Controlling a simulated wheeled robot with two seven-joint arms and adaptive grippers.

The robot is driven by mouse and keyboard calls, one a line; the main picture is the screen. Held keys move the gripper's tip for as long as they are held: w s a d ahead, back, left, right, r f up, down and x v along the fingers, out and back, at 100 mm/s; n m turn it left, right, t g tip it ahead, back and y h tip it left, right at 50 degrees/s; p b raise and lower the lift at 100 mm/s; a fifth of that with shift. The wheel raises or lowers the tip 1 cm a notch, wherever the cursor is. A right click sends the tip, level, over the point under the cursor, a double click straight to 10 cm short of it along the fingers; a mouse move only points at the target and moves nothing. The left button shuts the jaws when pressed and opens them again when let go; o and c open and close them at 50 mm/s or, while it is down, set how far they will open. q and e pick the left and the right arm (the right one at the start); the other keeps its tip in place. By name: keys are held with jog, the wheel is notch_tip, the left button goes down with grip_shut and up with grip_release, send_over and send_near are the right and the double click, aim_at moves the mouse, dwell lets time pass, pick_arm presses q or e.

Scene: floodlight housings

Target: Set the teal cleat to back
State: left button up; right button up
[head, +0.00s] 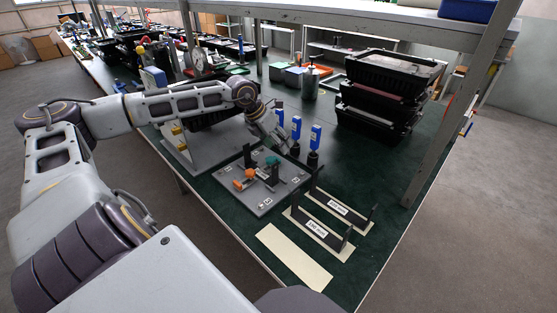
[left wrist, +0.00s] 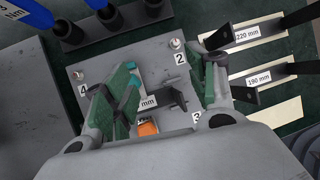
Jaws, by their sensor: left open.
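The teal cleat (head: 272,160) is on a dark upright on the grey plate (head: 262,204), toward its far side. In the left wrist view the teal cleat (left wrist: 133,80) shows only in part beside the left-hand finger; whether they touch I cannot tell. An orange part (head: 250,173) sits on the plate nearer me; it also shows in the left wrist view (left wrist: 148,128). My left gripper (head: 279,144) is over the plate's far side, close to the teal cleat. Its green-padded fingers (left wrist: 170,75) are spread apart with nothing clamped between them. My right gripper is out of view.
Blue-topped tools (head: 315,137) stand just behind the plate. Two upright dark gauges labelled in mm (head: 322,228) stand to the right, with a cream strip (head: 294,257) in front. Stacked black crates (head: 380,105) stand farther back. A shelf post (head: 440,120) rises at the right edge.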

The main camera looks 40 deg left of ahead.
pick_arm(q)
jog(key=a, duration=0.1)
jog(key=a+y, duration=0.1)
jog(key=a, duration=0.1)
jog(key=a+r+y, duration=0.1)
jog(key=a, duration=0.1)
jog(key=shift+s+a+g+b, duration=0.15)
jog(key=shift+s+g+b, duration=0.15)
jog(key=shift+s, duration=0.1)
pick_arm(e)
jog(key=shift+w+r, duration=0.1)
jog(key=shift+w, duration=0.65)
pick_arm(q)
jog(key=shift+w+f, duration=0.15)
jog(key=shift+f, duration=0.05)
send_near(277, 158)
jog(key=shift+x, duration=2.65)
jog(key=shift+b+x, duration=0.3)
jog(key=shift+x, duration=1.05)
jog(key=shift+f, duration=0.35)
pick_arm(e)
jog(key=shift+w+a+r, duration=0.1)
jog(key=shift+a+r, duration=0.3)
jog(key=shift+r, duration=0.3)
